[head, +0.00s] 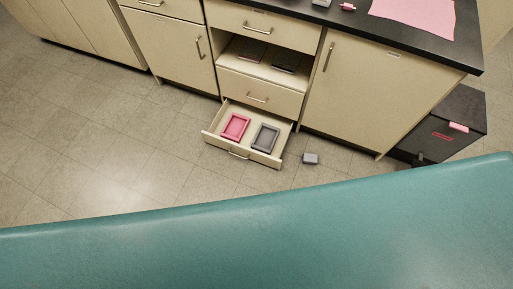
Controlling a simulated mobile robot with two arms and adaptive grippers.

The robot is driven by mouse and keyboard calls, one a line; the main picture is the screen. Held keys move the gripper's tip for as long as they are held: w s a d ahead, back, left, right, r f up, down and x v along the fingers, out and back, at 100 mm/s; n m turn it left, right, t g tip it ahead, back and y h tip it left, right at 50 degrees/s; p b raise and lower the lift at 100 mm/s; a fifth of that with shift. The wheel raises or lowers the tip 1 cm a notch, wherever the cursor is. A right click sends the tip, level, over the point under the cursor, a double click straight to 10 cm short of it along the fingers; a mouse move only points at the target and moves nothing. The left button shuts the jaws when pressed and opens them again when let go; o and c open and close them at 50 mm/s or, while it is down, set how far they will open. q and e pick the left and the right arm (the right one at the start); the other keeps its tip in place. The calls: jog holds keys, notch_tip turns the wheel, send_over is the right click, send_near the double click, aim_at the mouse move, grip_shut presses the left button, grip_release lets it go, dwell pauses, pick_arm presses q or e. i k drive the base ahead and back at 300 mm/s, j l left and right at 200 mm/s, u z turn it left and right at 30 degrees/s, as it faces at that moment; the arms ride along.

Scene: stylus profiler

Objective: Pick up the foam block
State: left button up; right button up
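A small grey block (310,158) lies on the tiled floor, just right of an open bottom drawer. It looks like a foam block, though its material cannot be told for sure. Small pink blocks also show: one lies on top of a black box (459,127) at the right, and another pink piece (348,7) lies on the dark countertop. Neither of my grippers is in view.
The open drawer (238,152) juts out over the floor and holds a pink tray (236,126) and a grey tray (265,137). Cabinets with a black countertop (472,62) line the back; a pink sheet (415,14) lies on it. Floor at left is clear.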

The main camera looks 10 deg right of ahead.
aim_at(310, 159)
jog(key=l+z, duration=0.1)
jog(key=z, duration=0.95)
